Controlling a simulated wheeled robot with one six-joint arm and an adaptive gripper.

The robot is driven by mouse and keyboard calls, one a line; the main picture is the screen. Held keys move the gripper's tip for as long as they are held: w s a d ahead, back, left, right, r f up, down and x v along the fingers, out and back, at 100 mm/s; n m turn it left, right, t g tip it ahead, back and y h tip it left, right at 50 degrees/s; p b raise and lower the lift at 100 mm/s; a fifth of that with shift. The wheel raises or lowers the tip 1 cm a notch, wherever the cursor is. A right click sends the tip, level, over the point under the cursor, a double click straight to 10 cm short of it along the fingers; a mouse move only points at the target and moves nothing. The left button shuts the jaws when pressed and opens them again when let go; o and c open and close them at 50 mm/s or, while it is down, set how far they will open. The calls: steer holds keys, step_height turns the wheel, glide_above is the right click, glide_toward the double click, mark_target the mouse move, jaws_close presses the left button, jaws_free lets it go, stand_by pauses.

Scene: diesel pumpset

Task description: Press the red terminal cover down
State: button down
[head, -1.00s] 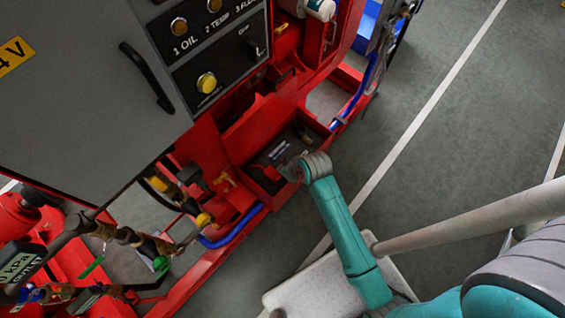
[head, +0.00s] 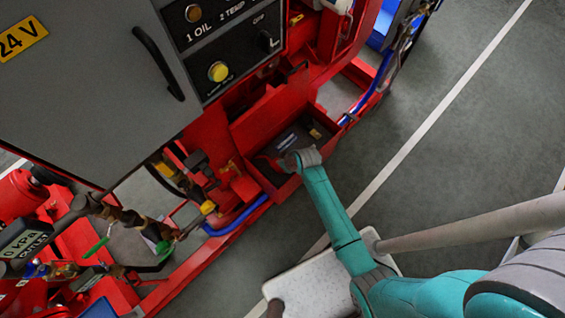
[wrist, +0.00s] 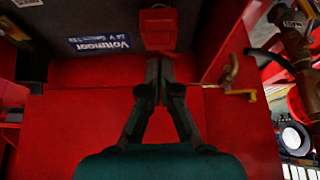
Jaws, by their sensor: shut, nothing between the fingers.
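The red terminal cover (wrist: 158,27) is a small red block with a raised flap. It sits at the near edge of the dark battery in the upper middle of the wrist view. The battery carries a blue and white label (wrist: 99,43). My gripper (wrist: 161,61) is shut and empty, its fingertips at the cover's near lower edge. I cannot tell whether they touch it. In the head view the dark battery (head: 297,139) lies in a red open box. My wrist hides part of it, and the cover cannot be made out there.
The red box wall (wrist: 226,45) rises to the right of my gripper. A brass valve (wrist: 230,80) with a yellow handle stands beside it. The grey control panel (head: 85,90) overhangs at the left in the head view. Open grey floor lies to the right.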

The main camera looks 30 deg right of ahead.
steer(key=shift+s+d+f, duration=0.1)
steer(key=shift+s+f, duration=0.05)
steer(key=shift+f, duration=0.6)
steer(key=shift+s, duration=0.1)
steer(key=shift+s+d+f, duration=0.2)
steer(key=shift+s+f, duration=0.35)
steer(key=shift+s+d+f, duration=0.2)
steer(key=shift+s+f, duration=0.3)
steer(key=shift+s, duration=0.05)
steer(key=shift+r, duration=0.1)
